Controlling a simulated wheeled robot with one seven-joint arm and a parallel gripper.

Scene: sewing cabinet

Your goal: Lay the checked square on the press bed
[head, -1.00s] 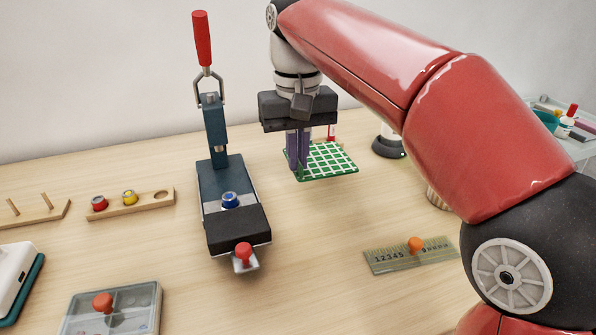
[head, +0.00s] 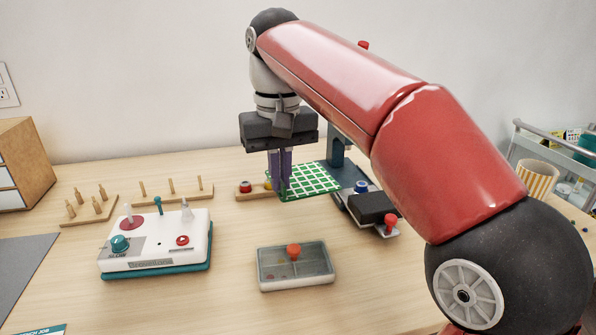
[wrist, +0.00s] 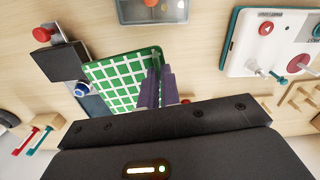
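The checked square (head: 312,180) is a green cloth with a white grid. My gripper (head: 279,188) is shut on its left edge and holds it flat, seemingly above the table. The wrist view also shows the checked square (wrist: 118,82) with the purple fingers (wrist: 157,75) on its edge. The press (head: 338,150) is dark blue with a black front block (head: 374,207) and a blue-rimmed round piece (head: 361,187) on it. The square's right side overlaps part of the press in the head view. My arm hides the press's upper part, and the square hides part of its bed.
A clear-lidded box (head: 296,268) with an orange knob stands in front. A white and teal machine (head: 155,242) is at left, with wooden peg racks (head: 178,193) behind it. Bare table lies between machine and box.

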